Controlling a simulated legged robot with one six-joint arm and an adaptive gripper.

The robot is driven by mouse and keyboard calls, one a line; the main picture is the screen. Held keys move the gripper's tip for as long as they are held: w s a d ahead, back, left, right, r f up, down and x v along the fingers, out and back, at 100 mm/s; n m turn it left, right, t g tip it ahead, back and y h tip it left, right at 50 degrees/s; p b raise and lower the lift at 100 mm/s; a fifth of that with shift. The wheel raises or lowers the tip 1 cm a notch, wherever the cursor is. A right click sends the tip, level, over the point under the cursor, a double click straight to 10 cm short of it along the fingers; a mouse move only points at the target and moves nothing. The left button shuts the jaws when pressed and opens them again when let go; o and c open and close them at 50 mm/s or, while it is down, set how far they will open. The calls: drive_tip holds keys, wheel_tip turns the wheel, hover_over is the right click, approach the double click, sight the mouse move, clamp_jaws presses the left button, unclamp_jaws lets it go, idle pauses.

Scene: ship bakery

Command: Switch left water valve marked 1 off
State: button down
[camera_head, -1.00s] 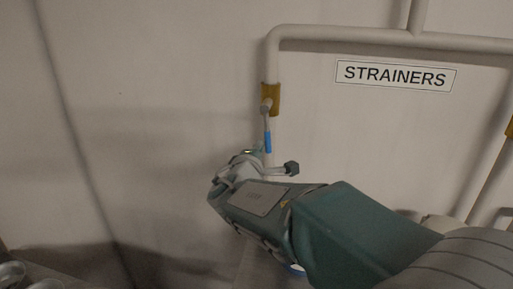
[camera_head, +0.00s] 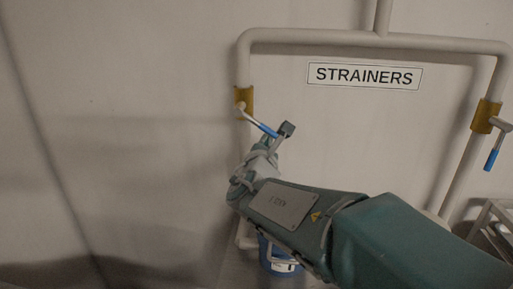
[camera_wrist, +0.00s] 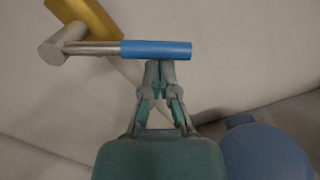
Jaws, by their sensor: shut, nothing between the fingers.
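The left valve has a brass-coloured body (camera_head: 243,97) on the left vertical pipe. Its lever with a blue grip (camera_head: 267,130) slants down to the right in the head view. In the wrist view the blue grip (camera_wrist: 157,50) lies level, with the grey lever and brass body to its left. My gripper (camera_wrist: 161,68) is shut and empty, its fingertips just below the blue grip, touching or very close to it. I see no number 1 marking.
A second brass valve (camera_head: 486,115) with a blue grip hanging down sits on the right pipe. A STRAINERS sign (camera_head: 364,76) is on the wall between the pipes. A blue bucket (camera_head: 280,256) stands below, partly behind my arm. The wall at left is clear.

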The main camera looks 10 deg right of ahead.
drive_tip(key=shift+s+d+r+n, duration=0.1)
drive_tip(key=shift+d+r+n, duration=0.5)
drive_tip(key=shift+n, duration=0.3)
drive_tip(key=shift+s+d+r+n, duration=0.1)
drive_tip(key=shift+d+r+n, duration=0.15)
drive_tip(key=shift+r+n, duration=0.5)
drive_tip(key=shift+s+d+r+n, duration=0.1)
drive_tip(key=shift+d+r+n, duration=0.1)
drive_tip(key=shift+r+n, duration=0.55)
drive_tip(key=shift+r, duration=0.1)
